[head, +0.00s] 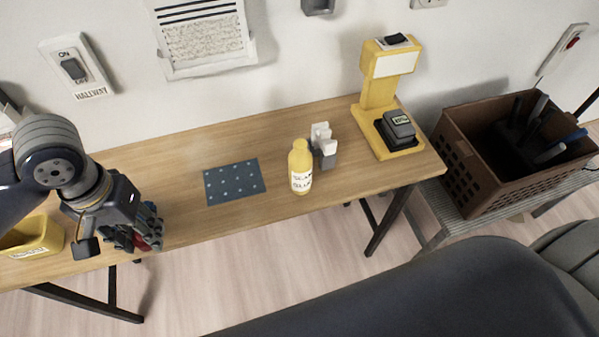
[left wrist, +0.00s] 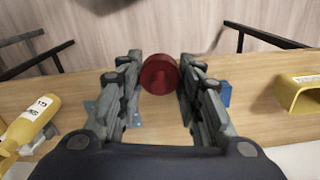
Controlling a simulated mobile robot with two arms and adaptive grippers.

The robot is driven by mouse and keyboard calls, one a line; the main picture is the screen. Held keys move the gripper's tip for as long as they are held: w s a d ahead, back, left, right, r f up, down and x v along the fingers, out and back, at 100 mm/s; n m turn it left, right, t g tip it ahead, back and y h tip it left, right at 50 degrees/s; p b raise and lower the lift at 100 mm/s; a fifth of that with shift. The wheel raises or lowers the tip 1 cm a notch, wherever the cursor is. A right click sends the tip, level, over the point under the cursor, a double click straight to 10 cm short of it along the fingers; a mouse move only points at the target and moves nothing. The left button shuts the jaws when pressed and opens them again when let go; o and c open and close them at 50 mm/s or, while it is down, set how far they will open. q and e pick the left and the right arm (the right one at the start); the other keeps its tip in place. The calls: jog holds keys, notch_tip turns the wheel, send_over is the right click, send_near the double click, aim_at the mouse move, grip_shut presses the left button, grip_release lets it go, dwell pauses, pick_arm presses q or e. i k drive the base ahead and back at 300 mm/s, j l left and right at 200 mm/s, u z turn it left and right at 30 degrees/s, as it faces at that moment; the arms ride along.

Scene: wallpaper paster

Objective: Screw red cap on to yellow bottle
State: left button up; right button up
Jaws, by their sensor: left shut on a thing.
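The yellow bottle (head: 300,168) stands upright on the wooden table, right of the blue dotted sheet; it also shows at the left of the left wrist view (left wrist: 32,122). No cap shows on its neck. The red cap (left wrist: 159,74) is between the fingertips of my left gripper (left wrist: 160,76), which is shut on it. In the head view my left gripper (head: 140,228) is near the table's front edge, well left of the bottle, and mostly hides the cap. My right gripper is not in view.
A blue dotted sheet (head: 234,182) lies between gripper and bottle. A grey-white item (head: 325,150) stands close behind the bottle's right side. A yellow stand (head: 378,92) is at the right table end, a yellow bin (head: 38,236) at the left. A brown crate (head: 468,170) sits farther right.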

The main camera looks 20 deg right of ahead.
aim_at(301, 159)
jog(key=i+j, duration=0.1)
jog(key=j, duration=0.25)
jog(key=i+j, duration=0.1)
jog(key=j, duration=0.25)
jog(key=i+j, duration=0.1)
jog(key=j, duration=0.25)
jog(key=i+j, duration=0.15)
jog(key=j, duration=0.2)
jog(key=i+j, duration=0.1)
jog(key=j, duration=0.25)
jog(key=z, duration=1.85)
